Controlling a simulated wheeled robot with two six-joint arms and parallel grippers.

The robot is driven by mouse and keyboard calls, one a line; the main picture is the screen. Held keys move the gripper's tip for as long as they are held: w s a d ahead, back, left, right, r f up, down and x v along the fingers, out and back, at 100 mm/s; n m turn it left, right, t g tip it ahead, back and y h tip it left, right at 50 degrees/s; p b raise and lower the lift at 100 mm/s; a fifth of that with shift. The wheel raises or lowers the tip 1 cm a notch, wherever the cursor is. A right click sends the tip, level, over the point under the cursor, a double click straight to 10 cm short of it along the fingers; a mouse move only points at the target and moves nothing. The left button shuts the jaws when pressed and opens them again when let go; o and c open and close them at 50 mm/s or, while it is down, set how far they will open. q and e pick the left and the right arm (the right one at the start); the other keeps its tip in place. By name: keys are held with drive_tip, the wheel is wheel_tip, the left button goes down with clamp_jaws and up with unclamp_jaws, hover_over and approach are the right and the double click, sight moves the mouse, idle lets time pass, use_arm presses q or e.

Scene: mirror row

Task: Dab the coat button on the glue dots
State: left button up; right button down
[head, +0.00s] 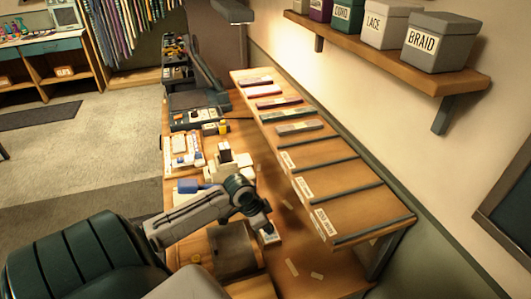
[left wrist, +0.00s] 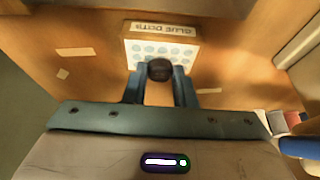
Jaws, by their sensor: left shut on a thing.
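My left gripper (head: 267,229) reaches over the wooden table near its front. In the left wrist view, its two fingers (left wrist: 160,80) are shut on a dark round coat button (left wrist: 160,70). The white glue dots card (left wrist: 160,50) lies just beyond the fingertips, with rows of pale blue dots and a "GLUE DOTS" label. The button overlaps the card's near edge in this view; I cannot tell whether they touch. In the head view, a bit of the card (head: 271,238) shows beside the gripper, and the button is hidden. My right gripper is not in view.
A slanted wooden rack (head: 330,180) with labelled strips stands right of the card. Small paper scraps (head: 291,267) lie on the table. Boxes, a blue item (head: 187,186) and tools crowd the table farther back. A wall shelf (head: 390,55) holds labelled boxes.

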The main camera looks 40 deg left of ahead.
use_arm(q)
drive_tip(key=shift+f, duration=0.2)
idle(0.3)
drive_tip(key=shift+f, duration=0.3)
idle(0.9)
idle(0.5)
idle(0.5)
wheel_tip(320, 180, up, 7)
drive_tip(key=p, duration=0.7)
drive_tip(key=shift+p, duration=0.3)
idle(0.4)
